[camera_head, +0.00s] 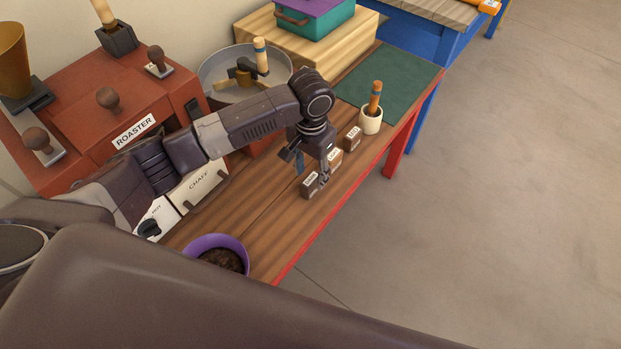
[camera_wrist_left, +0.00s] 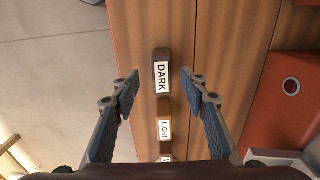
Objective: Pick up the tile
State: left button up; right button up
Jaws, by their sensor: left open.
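The dark brown tile labelled DARK (camera_wrist_left: 161,72) lies on the wooden table and shows between my left fingertips in the left wrist view. In the head view, this tile (camera_head: 309,187) is nearest the camera in a row. A lighter tile labelled LIGHT (camera_wrist_left: 164,122) is behind it in the row, also in the head view (camera_head: 336,157). A third tile (camera_head: 352,138) is farther along; its label is too small to read. My left gripper (camera_head: 312,172) is open and empty, pointing down over the DARK tile. I cannot tell the exact gap. My right gripper is not in view.
A white cup with an orange-handled tool (camera_head: 371,121) stands beyond the tiles, near a green mat (camera_head: 405,85). A purple bowl of dark beans (camera_head: 215,240) is at the near end. The red roaster (camera_head: 88,125) and round cooling pan (camera_head: 215,75) flank the back. The table's red edge (camera_head: 310,243) is close.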

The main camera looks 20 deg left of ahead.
aim_at(310, 179)
pick_arm(q)
jog(key=shift+f, duration=0.55)
notch_tip(310, 179, down, 3)
jog(key=shift+w+a+p, duration=0.1)
jog(key=shift+w+p, duration=0.05)
jog(key=shift+p, duration=0.15)
jog(key=shift+f, duration=0.7)
jog(key=shift+w, duration=0.1)
jog(key=c, duration=0.9)
grip_shut()
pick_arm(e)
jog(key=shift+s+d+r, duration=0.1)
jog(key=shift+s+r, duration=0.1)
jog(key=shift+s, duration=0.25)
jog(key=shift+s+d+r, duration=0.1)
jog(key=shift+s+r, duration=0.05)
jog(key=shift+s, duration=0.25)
